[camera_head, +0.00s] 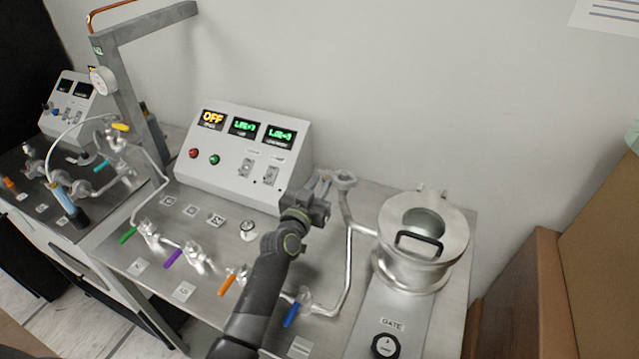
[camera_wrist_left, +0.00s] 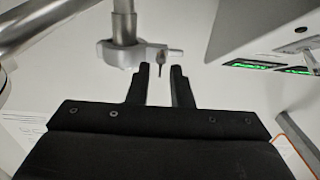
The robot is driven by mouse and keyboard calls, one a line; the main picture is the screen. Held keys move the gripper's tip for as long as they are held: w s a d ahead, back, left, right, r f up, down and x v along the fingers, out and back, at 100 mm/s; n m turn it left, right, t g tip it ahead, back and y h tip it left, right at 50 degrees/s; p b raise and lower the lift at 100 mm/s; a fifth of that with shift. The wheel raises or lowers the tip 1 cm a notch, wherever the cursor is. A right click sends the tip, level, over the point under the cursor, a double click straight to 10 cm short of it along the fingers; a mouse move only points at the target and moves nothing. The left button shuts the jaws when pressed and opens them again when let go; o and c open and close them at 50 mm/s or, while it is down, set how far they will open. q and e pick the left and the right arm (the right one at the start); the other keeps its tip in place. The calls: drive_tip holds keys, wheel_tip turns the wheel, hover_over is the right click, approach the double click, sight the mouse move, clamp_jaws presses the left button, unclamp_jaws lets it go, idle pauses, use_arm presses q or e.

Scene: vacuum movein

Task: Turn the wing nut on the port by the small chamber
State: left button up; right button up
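The small chamber (camera_head: 405,265) is a round steel vessel with a black lid handle at the right of the bench. The port (camera_head: 346,181), a metal flange on top of a bent pipe, stands to its left; it also shows in the left wrist view (camera_wrist_left: 122,52). The wing nut (camera_wrist_left: 161,58) is a small metal piece on the right side of the port's clamp. My left gripper (camera_head: 322,192) is beside the port. In the left wrist view its black fingers (camera_wrist_left: 159,84) are open, with the wing nut's stem just beyond and between the tips. Contact cannot be told. My right gripper is not in view.
A control box (camera_head: 243,155) with lit displays stands behind and left of the gripper. Pipes with coloured valve handles, including a blue one (camera_head: 291,315), run along the bench. A gate knob (camera_head: 385,346) is at the front right. Cardboard boxes (camera_head: 535,295) stand right of the bench.

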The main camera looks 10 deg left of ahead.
use_arm(q)
drive_tip(key=shift+w, duration=0.15)
clamp_jaws()
